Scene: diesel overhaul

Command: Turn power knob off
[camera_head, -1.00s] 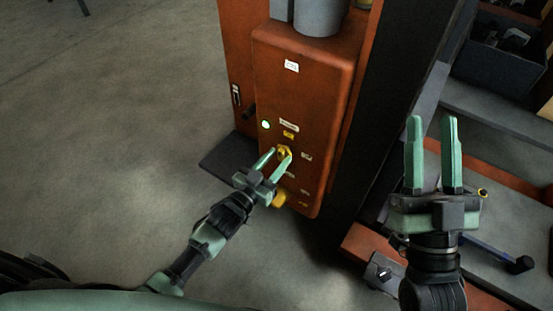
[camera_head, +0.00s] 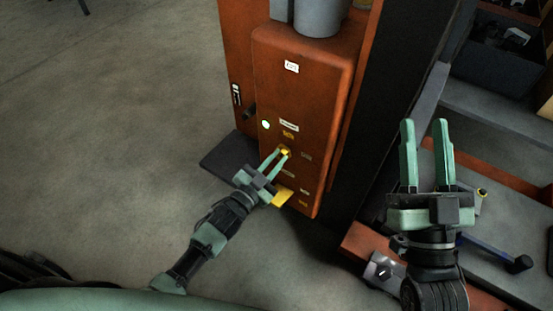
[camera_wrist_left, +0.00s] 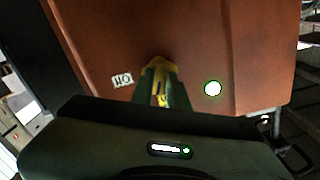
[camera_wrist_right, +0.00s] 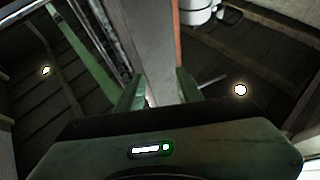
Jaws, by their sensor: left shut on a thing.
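The yellow power knob (camera_head: 285,152) is on the front of an orange control box (camera_head: 303,90). My left gripper (camera_head: 279,157) is shut on the knob, with a fingertip on either side of it. In the left wrist view the knob (camera_wrist_left: 160,98) shows between the green fingers, partly hidden by them. A round lamp (camera_head: 266,125) on the box is lit pale green, and it also shows in the left wrist view (camera_wrist_left: 213,88). My right gripper (camera_head: 425,155) is open and empty, to the right of the box, fingers pointing away from me.
A dark post (camera_head: 385,110) stands to the right of the box. A dark bin (camera_head: 500,55) is at the upper right. A blue-handled tool (camera_head: 493,250) lies at the lower right. The floor (camera_head: 110,140) at left is clear.

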